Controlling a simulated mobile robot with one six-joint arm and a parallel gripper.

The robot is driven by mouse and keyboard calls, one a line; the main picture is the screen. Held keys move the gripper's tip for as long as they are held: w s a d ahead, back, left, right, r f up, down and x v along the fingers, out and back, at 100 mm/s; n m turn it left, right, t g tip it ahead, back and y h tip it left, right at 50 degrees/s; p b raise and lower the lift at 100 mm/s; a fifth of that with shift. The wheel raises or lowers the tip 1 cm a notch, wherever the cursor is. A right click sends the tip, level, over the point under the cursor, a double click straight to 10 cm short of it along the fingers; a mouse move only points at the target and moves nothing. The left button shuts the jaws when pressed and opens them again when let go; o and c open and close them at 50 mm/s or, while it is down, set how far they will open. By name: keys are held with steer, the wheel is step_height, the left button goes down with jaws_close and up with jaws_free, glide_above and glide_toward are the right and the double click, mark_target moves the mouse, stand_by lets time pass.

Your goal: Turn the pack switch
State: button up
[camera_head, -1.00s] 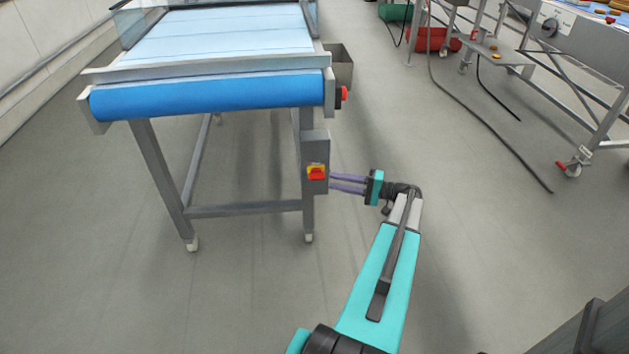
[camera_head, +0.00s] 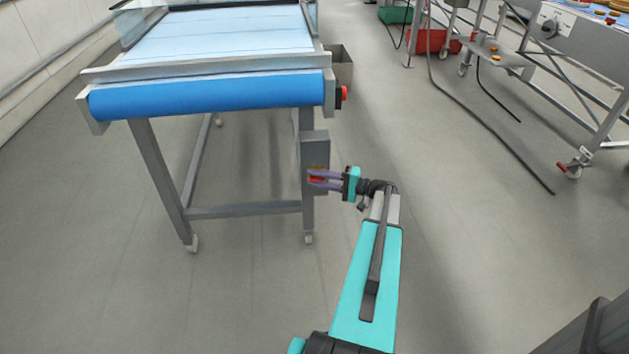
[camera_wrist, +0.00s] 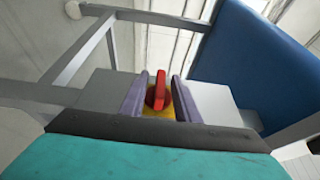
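The pack switch (camera_wrist: 159,92) is a red rotary handle on a yellow plate, on a grey box (camera_head: 315,150) fixed to the conveyor's front right leg. In the head view the switch (camera_head: 317,179) is partly hidden by my gripper (camera_head: 316,180). In the wrist view the red handle stands between the two purple fingers of my gripper (camera_wrist: 158,95). The fingers are apart, with a gap showing on each side of the handle, so my gripper is open around it. The handle looks close to upright in the wrist view, slightly tilted.
The conveyor (camera_head: 210,97) with a blue belt end stands above and left of the switch. A red button (camera_head: 344,93) sits on its right side. A wheeled machine (camera_head: 575,60) and a black cable (camera_head: 480,137) are at right. The floor between is clear.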

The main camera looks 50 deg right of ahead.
jaws_close()
steer(key=shift+a, duration=0.3)
steer(key=shift+d, duration=0.25)
steer(key=shift+d+r+g, duration=0.15)
steer(key=shift+g, duration=0.25)
steer(key=shift+r+n+g+h+p, duration=0.1)
steer(key=shift+n+g+h+p, duration=0.55)
steer(key=shift+g+h, duration=0.5)
steer(key=shift+d+n+g+h, duration=0.1)
steer(key=shift+n+g+h, duration=0.2)
steer(key=shift+g, duration=0.35)
